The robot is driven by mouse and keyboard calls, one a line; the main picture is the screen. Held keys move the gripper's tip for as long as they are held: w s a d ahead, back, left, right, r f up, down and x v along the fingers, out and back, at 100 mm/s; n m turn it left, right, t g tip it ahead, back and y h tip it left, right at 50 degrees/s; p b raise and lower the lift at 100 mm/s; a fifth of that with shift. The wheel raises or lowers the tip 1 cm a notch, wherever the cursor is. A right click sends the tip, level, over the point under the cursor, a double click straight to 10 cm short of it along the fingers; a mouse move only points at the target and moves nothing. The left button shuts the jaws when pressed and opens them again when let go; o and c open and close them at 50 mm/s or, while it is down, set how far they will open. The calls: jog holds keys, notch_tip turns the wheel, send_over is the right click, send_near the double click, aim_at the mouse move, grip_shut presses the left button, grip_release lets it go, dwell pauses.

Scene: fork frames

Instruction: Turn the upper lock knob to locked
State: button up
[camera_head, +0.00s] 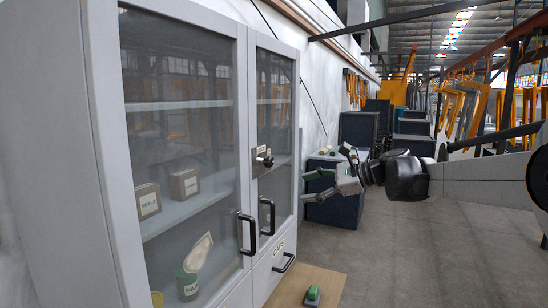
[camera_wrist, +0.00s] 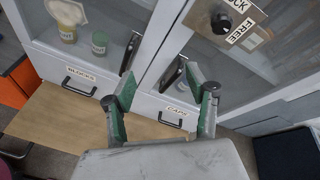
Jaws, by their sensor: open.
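A dark round lock knob (camera_head: 267,161) sits on a small plate on the right door of the grey glass-fronted cabinet (camera_head: 110,150). The wrist view shows the knob (camera_wrist: 222,24) at the top right, with LOCK and FREE labels on its plate. I cannot tell which label it points to. Only one lock knob shows. My gripper (camera_head: 310,185) is open and empty, to the right of the cabinet front and apart from the knob. In the wrist view its green-padded fingers (camera_wrist: 161,95) spread in front of the lower cabinet, below and left of the knob.
Black door handles (camera_head: 246,234) (camera_head: 267,217) and a drawer handle (camera_head: 284,263) stick out below the knob. A wooden surface (camera_head: 335,278) holding a green object (camera_head: 313,294) lies low in front. Dark crates (camera_head: 335,195) stand behind my gripper. Open floor lies to the right.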

aim_at(272, 163)
jog(key=w+d+r+m+y+p, duration=0.1)
jog(key=w+r+m+y+p, duration=0.25)
jog(key=w, duration=0.75)
jog(key=shift+y, duration=0.45)
jog(key=x, duration=0.9)
jog(key=p+x, duration=0.1)
jog(key=x, duration=0.3)
jog(key=shift+s+a+f, duration=0.15)
jog(key=shift+s+a, duration=0.1)
jog(key=shift+c, duration=0.2)
jog(key=c, duration=1.2)
